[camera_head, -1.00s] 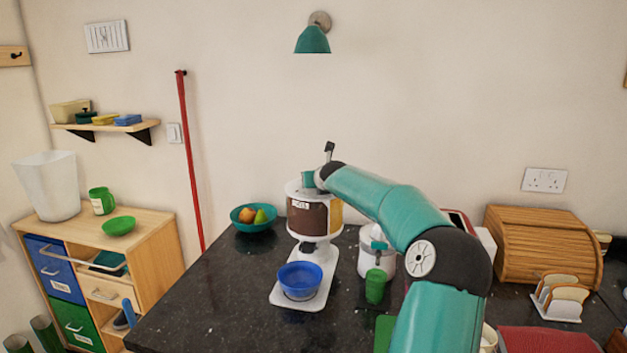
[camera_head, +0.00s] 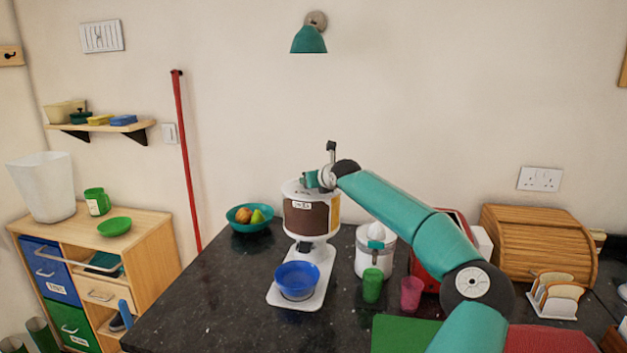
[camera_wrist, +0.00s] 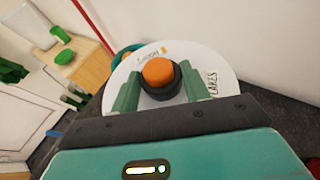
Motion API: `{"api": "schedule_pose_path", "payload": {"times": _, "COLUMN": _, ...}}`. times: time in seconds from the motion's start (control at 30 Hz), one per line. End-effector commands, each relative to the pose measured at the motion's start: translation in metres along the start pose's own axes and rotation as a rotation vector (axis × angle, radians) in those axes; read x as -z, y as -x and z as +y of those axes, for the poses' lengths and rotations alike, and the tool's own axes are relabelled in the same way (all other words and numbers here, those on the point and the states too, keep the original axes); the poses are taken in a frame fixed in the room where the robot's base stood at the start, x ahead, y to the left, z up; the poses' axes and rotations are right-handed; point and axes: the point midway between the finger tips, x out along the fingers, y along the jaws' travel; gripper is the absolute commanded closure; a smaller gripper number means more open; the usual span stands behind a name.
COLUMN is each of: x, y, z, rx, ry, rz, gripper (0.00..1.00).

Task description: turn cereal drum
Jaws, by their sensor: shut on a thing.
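The cereal dispenser's drum (camera_head: 305,217), with a brown front, a yellow-orange strip at right and a white top, sits upright on a white stand (camera_head: 307,252) on the dark counter. A blue bowl (camera_head: 297,280) sits on the stand's base below the spout. My gripper (camera_head: 312,181) is at the drum's top, coming in from the right. In the wrist view, my gripper (camera_wrist: 160,86) is shut on a round knob (camera_wrist: 158,71), orange on top with a black rim. The knob sits on the white lid (camera_wrist: 213,65), which bears printed lettering. The finger contacts are partly hidden.
A teal fruit bowl (camera_head: 249,218) stands left of the dispenser. A white juicer (camera_head: 375,248), a green cup (camera_head: 372,286) and a pink cup (camera_head: 411,293) stand to its right. A wooden bread box (camera_head: 537,243) is farther right. The counter's front left is clear.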

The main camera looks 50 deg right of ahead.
Motion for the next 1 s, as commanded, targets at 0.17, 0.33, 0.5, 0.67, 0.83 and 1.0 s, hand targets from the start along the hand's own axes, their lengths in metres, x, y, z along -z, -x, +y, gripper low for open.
{"api": "schedule_pose_path", "payload": {"times": 0.17, "x": 0.001, "y": 0.000, "z": -0.001, "rx": 0.002, "ry": 0.000, "rz": 0.000, "gripper": 0.95}}
{"api": "schedule_pose_path", "payload": {"times": 0.33, "x": 0.001, "y": 0.000, "z": -0.001, "rx": 0.002, "ry": 0.000, "rz": 0.001, "gripper": 0.33}}
{"api": "schedule_pose_path", "payload": {"times": 0.5, "x": 0.001, "y": 0.000, "z": -0.001, "rx": 0.001, "ry": 0.000, "rz": 0.001, "gripper": 0.33}}
{"api": "schedule_pose_path", "payload": {"times": 0.67, "x": 0.000, "y": 0.004, "z": -0.001, "rx": 0.002, "ry": 0.000, "rz": 0.001, "gripper": 0.33}}
{"api": "schedule_pose_path", "payload": {"times": 0.83, "x": 0.000, "y": 0.024, "z": -0.002, "rx": 0.004, "ry": 0.003, "rz": 0.002, "gripper": 0.33}}
{"api": "schedule_pose_path", "payload": {"times": 1.0, "x": 0.001, "y": 0.055, "z": -0.002, "rx": 0.005, "ry": 0.002, "rz": 0.001, "gripper": 0.33}}
